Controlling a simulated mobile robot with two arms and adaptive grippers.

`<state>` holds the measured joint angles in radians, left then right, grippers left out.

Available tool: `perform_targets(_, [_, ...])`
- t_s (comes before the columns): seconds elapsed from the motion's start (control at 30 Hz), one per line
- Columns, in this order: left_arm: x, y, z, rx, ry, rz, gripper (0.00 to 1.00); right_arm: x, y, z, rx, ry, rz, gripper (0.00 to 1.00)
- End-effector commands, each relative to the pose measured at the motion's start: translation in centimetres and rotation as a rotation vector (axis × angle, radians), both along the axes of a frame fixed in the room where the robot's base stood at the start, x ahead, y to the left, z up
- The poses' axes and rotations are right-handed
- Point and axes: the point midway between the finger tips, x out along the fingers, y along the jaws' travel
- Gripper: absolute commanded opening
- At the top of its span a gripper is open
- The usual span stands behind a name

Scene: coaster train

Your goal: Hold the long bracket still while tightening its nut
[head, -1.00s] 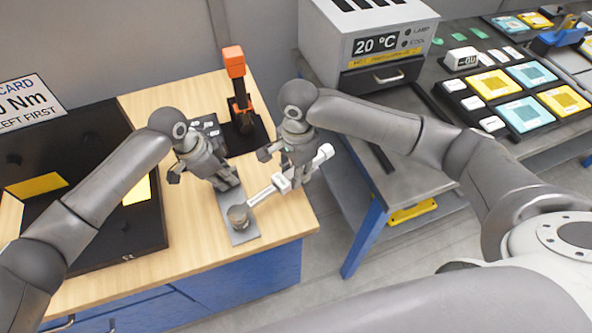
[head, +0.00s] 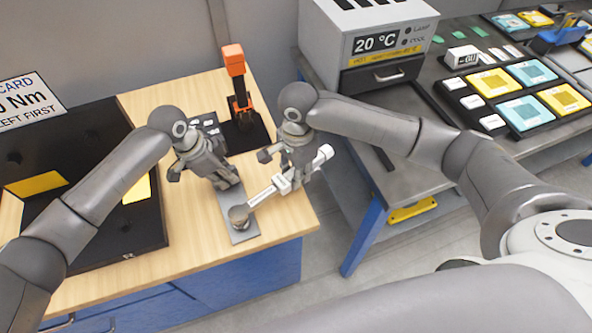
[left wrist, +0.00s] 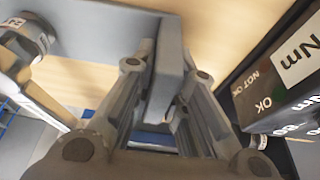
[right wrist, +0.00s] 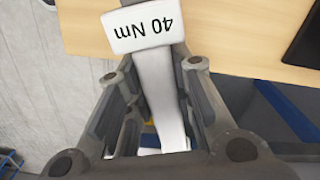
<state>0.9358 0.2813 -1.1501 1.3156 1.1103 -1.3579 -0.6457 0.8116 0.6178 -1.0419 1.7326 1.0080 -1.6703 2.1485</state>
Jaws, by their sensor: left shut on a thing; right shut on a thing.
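The long bracket (head: 226,206) is a grey plate lying near the table's front right corner. My left gripper (head: 227,181) is shut on its upright part; the left wrist view shows that grey flange (left wrist: 168,65) between the fingers. My right gripper (head: 285,183) is shut on the white handle of a torque wrench (head: 262,196). A label reading 40 Nm (right wrist: 145,28) shows on the wrench in the right wrist view. The wrench's round grey head (head: 238,216) sits over the bracket's front part. The nut is hidden, and I cannot see whether the head is seated on it.
A black tray (head: 140,238) with yellow patches lies on the left of the wooden table (head: 275,228). An orange and black tool (head: 235,75) stands upright behind my grippers. A second bench with a grey oven-like box (head: 370,40) stands at the right, across a gap.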

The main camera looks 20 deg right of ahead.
Motion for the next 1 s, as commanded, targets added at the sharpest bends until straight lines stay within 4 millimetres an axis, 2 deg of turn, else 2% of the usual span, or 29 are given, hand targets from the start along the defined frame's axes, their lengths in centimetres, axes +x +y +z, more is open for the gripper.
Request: perform_targets(1.0, [-0.01, -0.01, 0.04, 0.0, 0.0, 0.0, 0.0, -0.24, -0.02, -0.57, 0.003, -0.002, -0.016, 0.0])
